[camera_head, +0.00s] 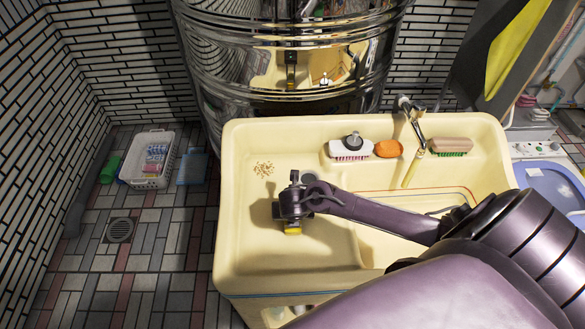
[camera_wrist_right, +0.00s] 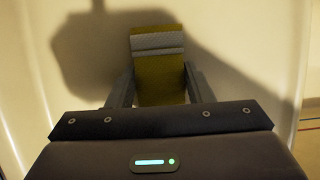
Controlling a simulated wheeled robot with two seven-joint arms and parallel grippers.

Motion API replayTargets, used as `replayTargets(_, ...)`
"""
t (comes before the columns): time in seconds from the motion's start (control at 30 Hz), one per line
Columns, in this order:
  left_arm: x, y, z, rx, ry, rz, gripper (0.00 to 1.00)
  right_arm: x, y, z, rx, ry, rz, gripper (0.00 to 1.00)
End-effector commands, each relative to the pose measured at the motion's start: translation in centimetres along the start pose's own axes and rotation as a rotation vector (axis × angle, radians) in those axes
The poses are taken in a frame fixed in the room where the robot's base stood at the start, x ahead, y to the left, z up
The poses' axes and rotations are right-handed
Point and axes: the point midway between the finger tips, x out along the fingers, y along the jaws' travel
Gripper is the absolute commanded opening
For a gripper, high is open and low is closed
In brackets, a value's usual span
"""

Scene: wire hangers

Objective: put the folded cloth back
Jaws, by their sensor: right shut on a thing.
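My right gripper (camera_head: 292,226) comes in from the right and hangs over the left part of the cream sink (camera_head: 240,262). In the right wrist view the right gripper (camera_wrist_right: 158,90) is shut on the folded cloth (camera_wrist_right: 158,72), which is mustard yellow with a grey band. The cloth shows as a small yellow patch (camera_head: 293,231) under the gripper in the head view. A shadow falls on the pale surface behind it; I cannot tell whether the cloth touches the sink. My left gripper is not in view.
A white basket (camera_head: 147,160) with rolled cloths stands on the floor at left. Along the sink's back are a brush (camera_head: 350,150), orange soap (camera_head: 388,149), a tap (camera_head: 411,112) and a second brush (camera_head: 450,146). Brown crumbs (camera_head: 263,169) lie in the sink. A metal drum (camera_head: 285,75) stands behind.

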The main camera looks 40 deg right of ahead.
Motion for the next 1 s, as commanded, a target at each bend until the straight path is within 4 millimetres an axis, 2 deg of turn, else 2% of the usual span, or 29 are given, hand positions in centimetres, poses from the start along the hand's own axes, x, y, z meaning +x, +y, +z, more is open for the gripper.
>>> replayTargets(0.2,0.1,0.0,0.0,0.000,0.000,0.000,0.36,0.1,0.0,-0.1,-0.001,0.001,0.000,0.28)
replayTargets(0.23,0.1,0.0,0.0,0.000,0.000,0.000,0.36,0.1,0.0,-0.1,-0.001,0.001,0.000,0.49)
replayTargets(0.4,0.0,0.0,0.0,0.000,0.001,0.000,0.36,0.0,0.0,-0.1,-0.001,0.001,-0.001,0.68)
replayTargets(0.63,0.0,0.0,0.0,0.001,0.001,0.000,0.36,0.0,0.0,-0.1,-0.001,0.001,-0.001,0.68)
replayTargets(0.77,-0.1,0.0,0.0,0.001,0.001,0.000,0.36,-0.7,0.0,-0.1,-0.002,0.002,-0.001,0.68)
replayTargets(0.87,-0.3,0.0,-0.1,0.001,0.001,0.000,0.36,-2.2,0.0,0.0,-0.002,0.001,0.001,0.68)
replayTargets(1.0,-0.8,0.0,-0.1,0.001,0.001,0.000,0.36,-5.2,0.1,0.0,-0.001,0.000,0.003,0.68)
